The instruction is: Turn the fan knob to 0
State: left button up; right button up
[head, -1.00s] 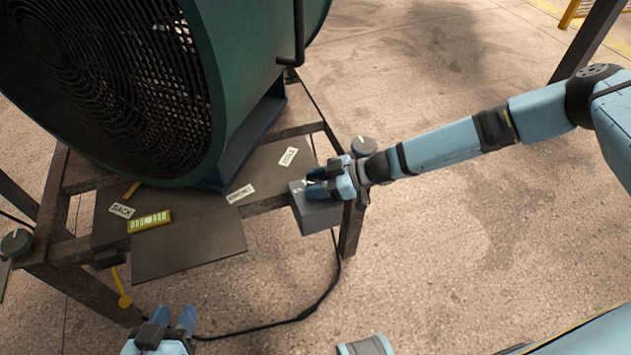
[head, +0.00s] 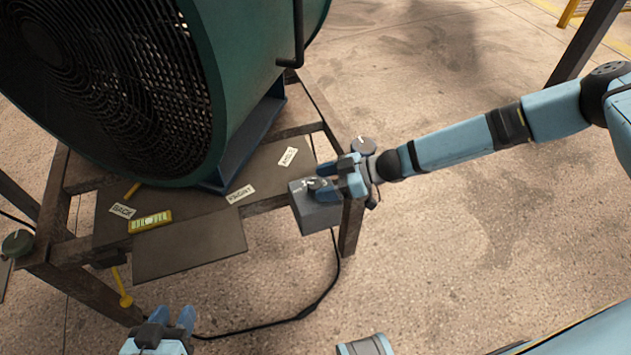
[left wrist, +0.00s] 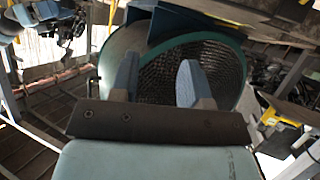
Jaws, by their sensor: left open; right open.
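The fan (head: 240,70) is a large green drum with a black grille, standing on a metal stand; it also shows in the left wrist view (left wrist: 228,40). A grey control box (head: 314,214) is fixed at the stand's front right corner. A dark knob (head: 320,184) sits on its top, largely covered by my right gripper (head: 326,182). That gripper is open, with its fingers around or beside the knob; I cannot tell whether they touch it. The knob's pointer setting is hidden. My left gripper (head: 174,317) is open and empty at the bottom, away from the box; its fingers show in the left wrist view (left wrist: 157,82).
A yellow level (head: 150,221) and paper labels lie on the shelf (head: 190,250). A black cable (head: 325,290) runs over the floor. Floor at right is clear.

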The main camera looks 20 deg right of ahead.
pick_arm(q)
jog(key=p, duration=0.2)
jog(key=shift+s+a+f+g+y+p, duration=0.3)
jog(key=shift+s+a+f+p, duration=0.05)
jog(key=shift+a+f, duration=0.05)
pick_arm(e)
jog(key=v, duration=1.1)
pick_arm(q)
jog(key=shift+d+r, duration=0.1)
jog(key=shift+r, duration=0.05)
